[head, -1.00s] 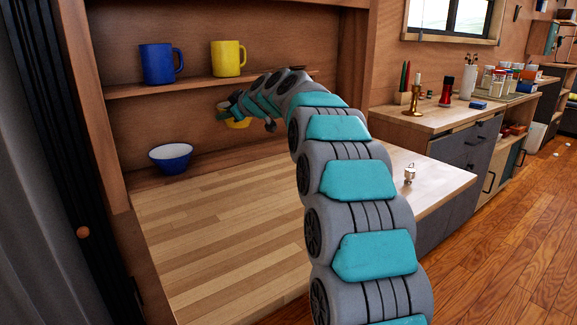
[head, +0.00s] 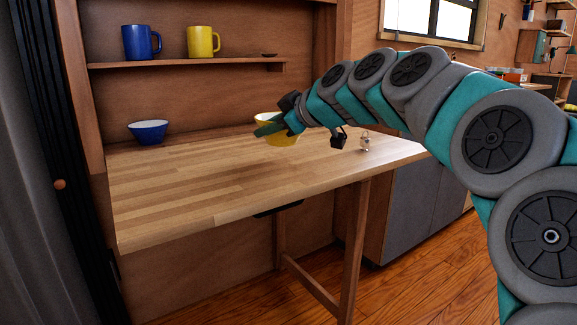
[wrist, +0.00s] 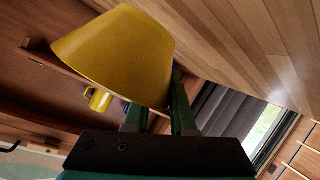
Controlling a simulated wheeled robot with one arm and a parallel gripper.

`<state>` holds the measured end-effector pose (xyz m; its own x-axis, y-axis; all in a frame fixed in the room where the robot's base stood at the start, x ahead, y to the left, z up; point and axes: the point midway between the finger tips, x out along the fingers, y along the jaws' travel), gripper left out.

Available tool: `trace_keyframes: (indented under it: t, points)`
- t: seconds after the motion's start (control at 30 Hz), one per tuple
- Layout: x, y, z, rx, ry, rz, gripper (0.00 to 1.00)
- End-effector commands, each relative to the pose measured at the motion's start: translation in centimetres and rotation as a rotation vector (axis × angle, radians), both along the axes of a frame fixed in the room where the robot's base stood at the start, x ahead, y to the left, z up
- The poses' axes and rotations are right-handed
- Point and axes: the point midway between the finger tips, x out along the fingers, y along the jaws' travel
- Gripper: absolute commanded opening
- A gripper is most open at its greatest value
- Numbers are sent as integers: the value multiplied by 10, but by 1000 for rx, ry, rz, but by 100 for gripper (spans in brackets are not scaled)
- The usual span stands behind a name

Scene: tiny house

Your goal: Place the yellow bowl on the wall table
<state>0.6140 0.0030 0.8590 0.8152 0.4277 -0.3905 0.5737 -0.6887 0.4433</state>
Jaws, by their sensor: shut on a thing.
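The yellow bowl (head: 283,138) is at the right rear part of the wall table (head: 190,190), partly hidden by my gripper (head: 272,125) in the head view. In the wrist view the bowl (wrist: 115,52) fills the upper left, with my gripper (wrist: 160,115) shut on it. The bowl appears at or just above the wooden top; I cannot tell whether it touches. The wall table is a light striped wooden top with a leg at its right front.
A blue bowl (head: 149,132) stands at the table's rear left. A small metal object (head: 365,141) is near its right end. A shelf (head: 190,64) above holds a blue mug (head: 141,42) and a yellow mug (head: 203,41). The table's middle and front are clear.

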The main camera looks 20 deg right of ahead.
Motion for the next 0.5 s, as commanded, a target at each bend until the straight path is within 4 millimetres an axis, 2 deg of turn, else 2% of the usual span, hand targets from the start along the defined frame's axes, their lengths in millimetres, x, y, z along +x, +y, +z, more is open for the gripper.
trace_keyframes:
  t: [0.07, 0.17, 0.5]
  points:
    - [-7, 1, -2, -2, -3, 5, 0]
    - [-4, 0, -4, -3, -1, 7, 0]
    - [51, -11, -11, -3, 4, 8, 0]
